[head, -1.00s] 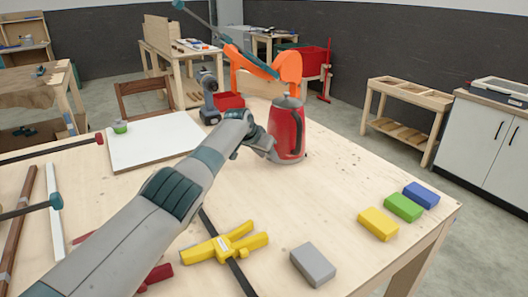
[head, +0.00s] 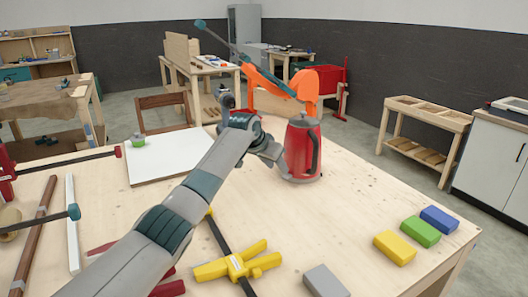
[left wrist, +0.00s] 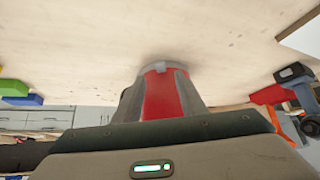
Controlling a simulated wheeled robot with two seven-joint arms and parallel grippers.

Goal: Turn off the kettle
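The red kettle (head: 298,150) stands upright on the wooden table, with a grey lid and a dark handle on its right side. My left gripper (head: 277,157) is at the kettle's left side, low on the body. Whether it touches the kettle is unclear. The kettle's switch cannot be made out. My right gripper is not in view.
An orange clamp (head: 306,88) and a drill (head: 226,100) are behind the kettle. A white board (head: 165,158) lies left of my arm. A yellow clamp (head: 238,265), a grey block (head: 325,281) and coloured blocks (head: 420,231) lie nearer. The table right of the kettle is clear.

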